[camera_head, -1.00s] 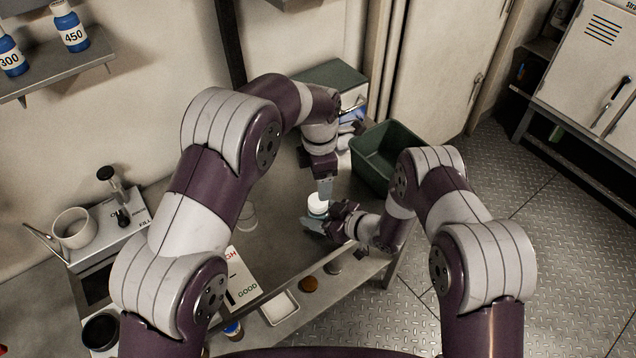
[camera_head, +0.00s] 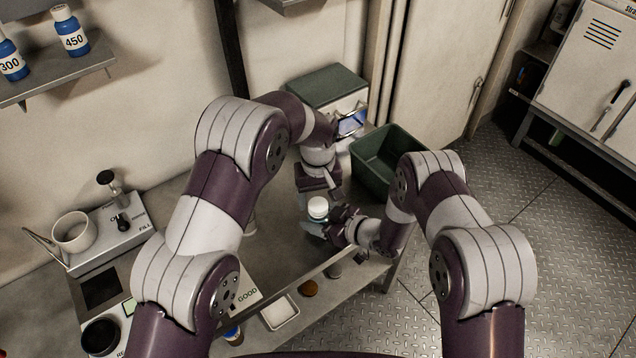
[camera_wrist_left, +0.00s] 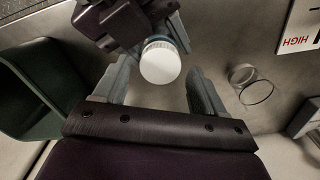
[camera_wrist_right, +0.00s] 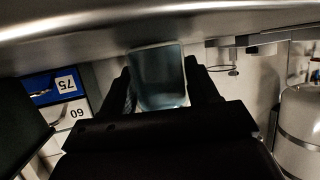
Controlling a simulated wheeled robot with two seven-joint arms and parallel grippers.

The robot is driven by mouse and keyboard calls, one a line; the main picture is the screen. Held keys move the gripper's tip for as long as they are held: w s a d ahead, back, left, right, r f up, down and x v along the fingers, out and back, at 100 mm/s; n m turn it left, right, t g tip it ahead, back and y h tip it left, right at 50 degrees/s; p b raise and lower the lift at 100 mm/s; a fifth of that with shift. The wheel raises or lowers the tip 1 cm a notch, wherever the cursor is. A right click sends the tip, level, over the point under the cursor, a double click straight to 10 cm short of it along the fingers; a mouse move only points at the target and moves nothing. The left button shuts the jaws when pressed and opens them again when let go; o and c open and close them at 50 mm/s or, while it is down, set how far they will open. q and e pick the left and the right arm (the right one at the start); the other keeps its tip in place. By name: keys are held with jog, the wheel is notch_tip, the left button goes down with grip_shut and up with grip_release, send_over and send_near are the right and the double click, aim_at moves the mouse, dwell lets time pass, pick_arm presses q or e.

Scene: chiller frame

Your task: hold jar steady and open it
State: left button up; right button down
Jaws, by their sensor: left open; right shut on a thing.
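The jar (camera_head: 318,209) has a white lid and a blue-grey, see-through body. My right gripper (camera_head: 322,228) is shut on the jar's body, which also shows between its fingers in the right wrist view (camera_wrist_right: 160,78). The jar looks roughly upright, held over the bench. My left gripper (camera_wrist_left: 160,88) is open, its two fingers spread with the white lid (camera_wrist_left: 160,63) in the gap between them near the tips. In the head view the left gripper is just behind the jar, partly hidden by its own wrist. The lid sits on the jar.
A box with a green top (camera_head: 327,87) is behind. A white tray (camera_head: 280,312) lies near the bench's front edge. A filling device (camera_head: 112,235) stands at left. Bottles stand on a wall shelf (camera_head: 60,72).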

pick_arm(q)
jog(key=shift+f, duration=0.6)
jog(key=c, duration=1.1)
jog(key=n, duration=0.2)
jog(key=shift+n, duration=0.4)
jog(key=shift+r, duration=0.2)
jog(key=shift+r, duration=0.95)
